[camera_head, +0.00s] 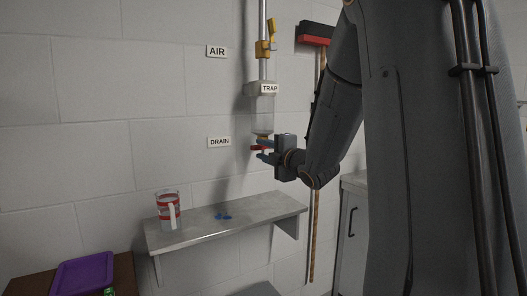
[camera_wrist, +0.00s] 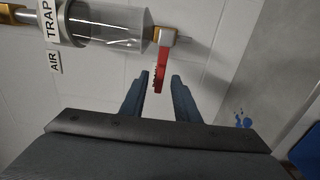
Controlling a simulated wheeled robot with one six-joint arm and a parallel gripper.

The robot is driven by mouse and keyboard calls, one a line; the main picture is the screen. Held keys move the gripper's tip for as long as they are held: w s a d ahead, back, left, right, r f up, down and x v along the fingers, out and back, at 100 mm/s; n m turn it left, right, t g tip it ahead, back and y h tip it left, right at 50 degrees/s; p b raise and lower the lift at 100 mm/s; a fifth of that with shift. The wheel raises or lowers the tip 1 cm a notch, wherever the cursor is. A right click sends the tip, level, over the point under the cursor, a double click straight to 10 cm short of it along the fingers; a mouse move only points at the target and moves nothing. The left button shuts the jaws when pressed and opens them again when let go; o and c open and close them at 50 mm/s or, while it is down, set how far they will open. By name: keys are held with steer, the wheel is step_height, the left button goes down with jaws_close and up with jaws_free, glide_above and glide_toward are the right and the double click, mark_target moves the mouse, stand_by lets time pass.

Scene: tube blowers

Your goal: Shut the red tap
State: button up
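The red tap (camera_head: 256,148) sits at the bottom of the clear trap bowl (camera_head: 263,115), beside the DRAIN label (camera_head: 219,142). In the wrist view its red lever (camera_wrist: 162,65) sticks out from a brass and white fitting (camera_wrist: 168,37) below the bowl (camera_wrist: 110,27). My gripper (camera_head: 265,150) is at the tap in the head view. In the wrist view my gripper (camera_wrist: 160,80) is open, with one blue finger on each side of the lever's free end. Gaps show between the lever and both fingers.
Above the trap is a yellow valve (camera_head: 264,48) by the AIR label (camera_head: 217,51). Below, a shelf (camera_head: 190,232) holds a red-banded clear cup (camera_head: 168,209) and small blue pieces (camera_head: 223,216). A broom (camera_head: 316,200) stands behind my arm. A purple tray (camera_head: 84,273) is lower left.

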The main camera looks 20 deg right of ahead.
steer(key=s, duration=0.7)
steer(key=shift+s+d+b, duration=0.35)
steer(key=shift+s+b, duration=0.05)
steer(key=shift+b, duration=0.05)
